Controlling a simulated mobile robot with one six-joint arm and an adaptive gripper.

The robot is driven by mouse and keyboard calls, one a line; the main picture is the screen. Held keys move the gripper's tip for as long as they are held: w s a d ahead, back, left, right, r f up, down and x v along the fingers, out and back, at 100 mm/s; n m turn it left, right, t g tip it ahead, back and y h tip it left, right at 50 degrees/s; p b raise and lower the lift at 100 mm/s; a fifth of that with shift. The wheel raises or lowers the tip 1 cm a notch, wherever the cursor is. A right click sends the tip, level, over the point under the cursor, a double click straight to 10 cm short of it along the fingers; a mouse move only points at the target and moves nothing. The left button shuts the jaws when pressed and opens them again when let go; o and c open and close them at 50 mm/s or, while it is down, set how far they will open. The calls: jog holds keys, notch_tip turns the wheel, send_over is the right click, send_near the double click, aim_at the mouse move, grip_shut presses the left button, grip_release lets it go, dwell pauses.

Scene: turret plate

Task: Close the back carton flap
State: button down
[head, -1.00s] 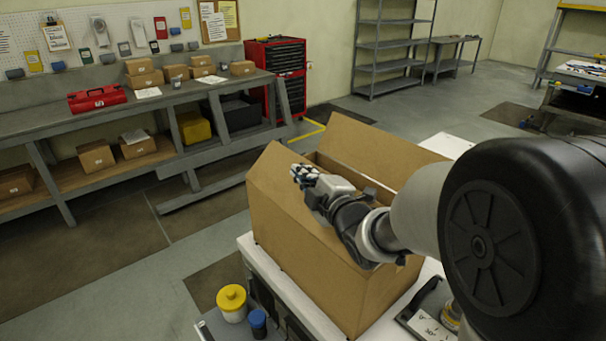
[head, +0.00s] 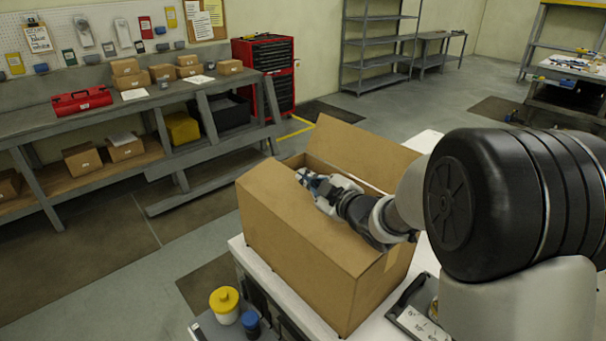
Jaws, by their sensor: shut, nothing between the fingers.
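The brown carton (head: 290,235) stands on a white-topped table. Its back flap (head: 365,150) stands up and leans away from the opening. The near long flap (head: 290,210) now lies low across the near side of the top. Part of the dark opening shows between it and the back flap. My gripper (head: 303,177) is shut and empty over the near flap's inner edge, on the near side of the back flap and apart from it. I cannot tell whether it touches the near flap.
A yellow-lidded jar (head: 225,300) and a blue-capped jar (head: 251,320) stand at the near left. A black-handled item (head: 412,295) lies right of the carton.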

jog(key=shift+w+d+f+m, duration=0.3)
jog(key=shift+f+m, duration=0.1)
jog(key=shift+f, duration=0.1)
jog(key=shift+w+d+f+b, duration=0.25)
jog(key=shift+f+b, duration=0.1)
jog(key=shift+f, duration=0.1)
